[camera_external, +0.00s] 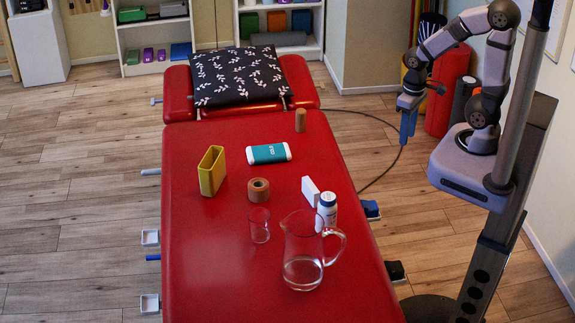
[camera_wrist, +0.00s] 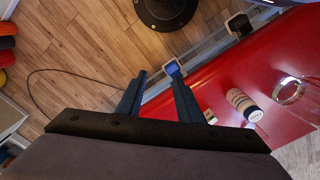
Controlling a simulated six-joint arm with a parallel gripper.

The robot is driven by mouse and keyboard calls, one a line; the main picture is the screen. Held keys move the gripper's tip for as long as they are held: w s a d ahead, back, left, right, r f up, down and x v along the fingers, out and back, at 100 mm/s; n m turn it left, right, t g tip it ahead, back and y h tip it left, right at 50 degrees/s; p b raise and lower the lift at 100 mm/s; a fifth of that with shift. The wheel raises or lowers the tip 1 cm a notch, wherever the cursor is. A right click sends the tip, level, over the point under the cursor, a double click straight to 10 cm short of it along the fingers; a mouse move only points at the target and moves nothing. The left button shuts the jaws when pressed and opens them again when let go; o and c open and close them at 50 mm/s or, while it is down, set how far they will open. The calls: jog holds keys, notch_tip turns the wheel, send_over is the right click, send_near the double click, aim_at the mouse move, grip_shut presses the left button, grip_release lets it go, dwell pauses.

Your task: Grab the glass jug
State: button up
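The glass jug (camera_external: 303,252) stands upright on the red treatment table (camera_external: 210,270), near its front right edge, with its handle toward the right. It is clear and looks empty, or nearly so. In the wrist view a round glass rim, likely the jug's (camera_wrist: 289,91), shows at the right. My gripper (camera_external: 405,138) hangs beside the table's right side, well behind and to the right of the jug. In the wrist view its two fingers (camera_wrist: 160,82) are apart with nothing between them.
A drinking glass (camera_external: 260,224) and a white bottle (camera_external: 326,210) stand close to the jug. A white box (camera_external: 310,190), tape roll (camera_external: 258,190), yellow holder (camera_external: 212,171), teal pack (camera_external: 268,153) and cork-coloured cylinder (camera_external: 300,120) are farther back. The table's front left is clear.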

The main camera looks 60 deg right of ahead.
jog(key=s+a+f+m+g+y+b, duration=0.1)
jog(key=a+f+m+g+y+b, duration=0.15)
jog(key=a, duration=0.75)
jog(key=s+a+f+m+g+y+b, duration=0.1)
jog(key=s+a+f+m+g+y, duration=0.2)
jog(key=a, duration=0.7)
jog(key=m+y+b, duration=0.2)
jog(key=m+y, duration=0.4)
jog(key=y, duration=0.1)
send_near(342, 248)
jog(key=s+d+f+x, duration=0.1)
jog(key=x, duration=0.4)
jog(key=shift+a+m+t, duration=0.25)
jog(key=shift+a+t, duration=0.1)
jog(key=shift+a, duration=0.25)
jog(key=shift+r+p+x, duration=0.15)
jog(key=shift+p+x, duration=0.4)
jog(key=shift+x, duration=1.2)
jog(key=shift+r+p+x, duration=0.1)
jog(key=shift+p+x, duration=0.4)
jog(key=shift+x, duration=1.3)
jog(key=shift+w+a, duration=0.15)
jog(key=shift+w, duration=0.05)
grip_shut()
jog(key=shift+a+r, duration=0.1)
jog(key=shift+r, duration=0.05)
